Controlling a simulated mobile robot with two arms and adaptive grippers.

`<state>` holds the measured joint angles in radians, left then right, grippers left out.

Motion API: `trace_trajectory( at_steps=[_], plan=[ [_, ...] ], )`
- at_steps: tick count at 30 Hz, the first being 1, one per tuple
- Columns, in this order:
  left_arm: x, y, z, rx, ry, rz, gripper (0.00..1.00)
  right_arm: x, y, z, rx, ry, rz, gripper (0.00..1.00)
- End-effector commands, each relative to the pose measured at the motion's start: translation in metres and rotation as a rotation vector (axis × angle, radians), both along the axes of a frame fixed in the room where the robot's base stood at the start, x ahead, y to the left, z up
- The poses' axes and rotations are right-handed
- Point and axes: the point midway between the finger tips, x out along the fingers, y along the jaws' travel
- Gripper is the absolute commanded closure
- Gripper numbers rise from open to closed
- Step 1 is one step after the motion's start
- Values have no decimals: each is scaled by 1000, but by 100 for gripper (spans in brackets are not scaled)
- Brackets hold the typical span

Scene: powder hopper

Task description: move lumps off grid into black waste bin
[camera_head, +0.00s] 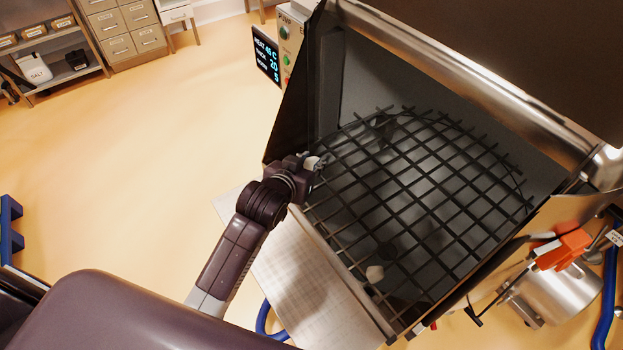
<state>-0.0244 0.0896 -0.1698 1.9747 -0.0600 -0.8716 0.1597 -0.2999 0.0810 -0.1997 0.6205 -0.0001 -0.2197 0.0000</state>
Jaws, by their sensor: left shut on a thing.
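The dark grid (430,205) lies across the open hopper (375,75). My left gripper (318,168) is at the grid's left edge, shut on a small whitish lump (312,162) that the fingers partly hide. I cannot tell whether this lump touches the bars. Another pale lump (374,273) rests on the lower left part of the grid. A dark shape shows at the grid's upper left; I cannot tell what it is. I see no bin that is clearly the black waste bin. My right gripper is not in view.
A pale ledge (305,285) runs along the hopper's near left side. A control panel with a display (266,55) stands at its upper left corner. An orange part (565,250) and steel fittings are at the lower right. The floor (150,150) on the left is clear.

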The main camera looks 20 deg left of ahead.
Motion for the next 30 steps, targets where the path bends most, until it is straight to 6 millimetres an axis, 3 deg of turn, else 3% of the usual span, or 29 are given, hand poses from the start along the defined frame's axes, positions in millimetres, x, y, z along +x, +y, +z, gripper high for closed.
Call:
trace_trajectory(
  at_steps=[1,6,12,24,30],
  plan=[
    [1,0,18,-1,-8,0,94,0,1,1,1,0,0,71],
    [1,0,56,0,-5,0,94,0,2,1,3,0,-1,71],
    [1,0,80,-1,-2,1,94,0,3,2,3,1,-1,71],
    [0,0,86,-1,1,0,94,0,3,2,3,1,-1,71],
    [-8,6,78,1,3,-30,94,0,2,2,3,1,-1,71]
  ],
)
